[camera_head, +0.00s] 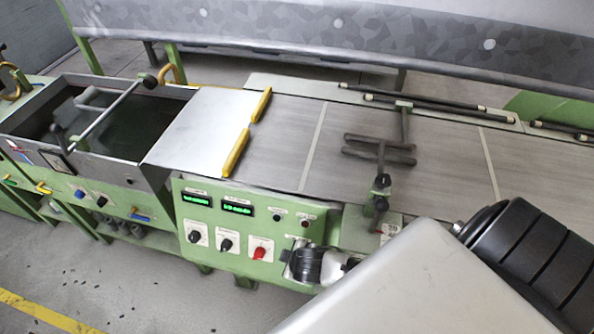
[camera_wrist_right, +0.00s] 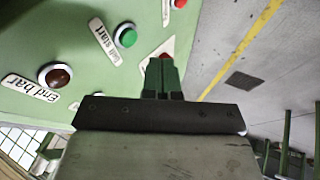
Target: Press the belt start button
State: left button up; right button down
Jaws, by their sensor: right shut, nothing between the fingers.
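The belt start button is a round green button (camera_wrist_right: 125,36) on the green panel in the right wrist view. The label beside it is partly blurred and ends in "start". In the head view the panel (camera_head: 186,236) has two small dark buttons at its upper right, and I take the left one (camera_head: 277,217) as the green button. My right gripper (camera_wrist_right: 162,62) is shut and empty. My left gripper is not in view.
A brown "End bar" button (camera_wrist_right: 56,75) is near the green one. The panel also carries two black knobs (camera_head: 226,243), the red knob (camera_head: 260,252) and green displays (camera_head: 238,208). The belt (camera_head: 340,175) lies above and behind the panel. Floor is free in front.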

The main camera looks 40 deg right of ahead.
jog(key=w+d+f, duration=0.1)
jog(key=w+d, duration=0.1)
jog(key=d, duration=0.1)
jog(key=shift+w+f+p, duration=0.25)
jog(key=shift+f+p, duration=0.1)
jog(key=shift+p, duration=0.05)
jog(key=shift+a, duration=0.1)
